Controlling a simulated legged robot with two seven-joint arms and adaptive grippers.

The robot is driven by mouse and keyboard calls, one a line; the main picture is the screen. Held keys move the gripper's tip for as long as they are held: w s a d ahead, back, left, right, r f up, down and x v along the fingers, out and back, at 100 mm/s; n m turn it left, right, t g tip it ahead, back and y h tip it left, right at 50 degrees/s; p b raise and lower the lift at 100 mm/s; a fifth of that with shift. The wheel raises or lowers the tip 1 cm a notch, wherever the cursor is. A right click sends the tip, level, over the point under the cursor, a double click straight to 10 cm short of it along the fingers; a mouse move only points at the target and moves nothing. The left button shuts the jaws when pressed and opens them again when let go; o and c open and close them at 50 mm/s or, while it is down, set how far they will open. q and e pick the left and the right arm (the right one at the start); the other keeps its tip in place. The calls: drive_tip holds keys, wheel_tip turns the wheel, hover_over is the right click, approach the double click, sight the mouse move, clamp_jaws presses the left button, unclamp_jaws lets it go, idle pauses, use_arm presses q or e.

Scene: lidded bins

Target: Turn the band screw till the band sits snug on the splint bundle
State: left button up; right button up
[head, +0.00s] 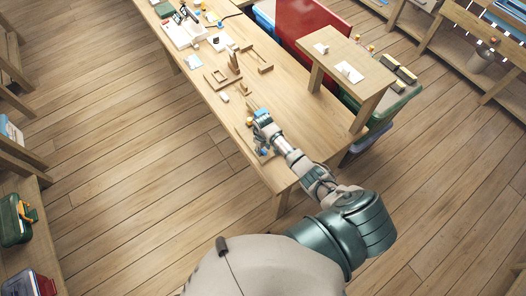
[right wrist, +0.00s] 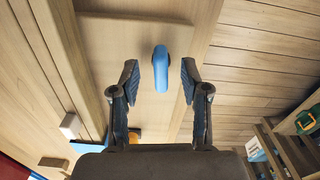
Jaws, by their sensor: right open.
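My right gripper (head: 262,116) is low over the near end of the wooden table. In the right wrist view the right gripper (right wrist: 160,80) is open, with one finger on each side and nothing held. A blue rounded, elongated piece (right wrist: 161,68) shows between the fingertips, with clear gaps on both sides; I cannot tell its height relative to them. It may be the screw's handle. A small blue piece (head: 263,152) shows beside my right arm in the head view. The band and splint bundle cannot be made out. My left gripper is not in view.
The table (head: 300,120) holds wooden parts (head: 217,78) and a white block (head: 225,97) beyond my gripper. Floor is open on the left.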

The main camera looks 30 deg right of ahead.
drive_tip(key=shift+r, duration=3)
drive_tip(key=shift+c, duration=0.4)
